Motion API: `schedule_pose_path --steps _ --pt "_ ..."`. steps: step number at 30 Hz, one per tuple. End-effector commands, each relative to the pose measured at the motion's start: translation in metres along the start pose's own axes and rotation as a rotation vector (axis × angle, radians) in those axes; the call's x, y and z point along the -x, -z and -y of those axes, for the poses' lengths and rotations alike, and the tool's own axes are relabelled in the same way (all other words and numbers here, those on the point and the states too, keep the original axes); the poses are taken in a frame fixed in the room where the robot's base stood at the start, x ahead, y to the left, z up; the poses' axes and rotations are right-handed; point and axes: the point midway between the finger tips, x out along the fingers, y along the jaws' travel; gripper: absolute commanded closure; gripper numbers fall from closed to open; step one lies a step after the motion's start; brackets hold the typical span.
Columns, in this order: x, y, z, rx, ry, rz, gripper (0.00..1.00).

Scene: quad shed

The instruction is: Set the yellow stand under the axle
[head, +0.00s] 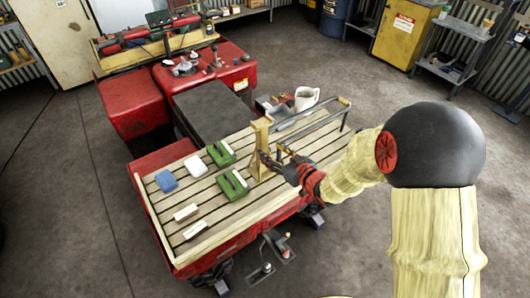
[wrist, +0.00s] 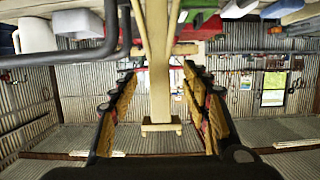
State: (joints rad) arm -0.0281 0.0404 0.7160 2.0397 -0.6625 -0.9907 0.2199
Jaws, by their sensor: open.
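The yellow stand (head: 260,139) stands upright on the slatted wooden deck (head: 213,230), near its right part. My gripper (head: 280,164) is beside the stand. In the wrist view the pale yellow post of the stand (wrist: 158,60) runs between the two fingers of my gripper (wrist: 160,100). The fingers are spread, with a visible gap on both sides of the post. A grey tubular frame (head: 318,122) is close behind and right of the stand; its dark tube also shows in the wrist view (wrist: 60,59). I cannot tell which part is the axle.
On the deck lie a blue block (head: 166,181), a white block (head: 196,166), green-and-white pieces (head: 221,153) and small pale blocks (head: 186,212). A white mug (head: 306,98) stands behind the frame. A red seat-like body (head: 210,75) is beyond.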

Motion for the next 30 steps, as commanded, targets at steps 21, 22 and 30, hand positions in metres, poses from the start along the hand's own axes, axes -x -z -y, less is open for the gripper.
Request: schedule_pose_path --steps 21,22,30 --pt "-0.072 0.005 -0.002 0.000 -0.002 0.003 0.53" --pt "-0.072 0.005 -0.002 0.000 -0.002 0.003 0.53" --pt "-0.071 0.005 -0.002 0.000 -0.002 0.003 0.61"
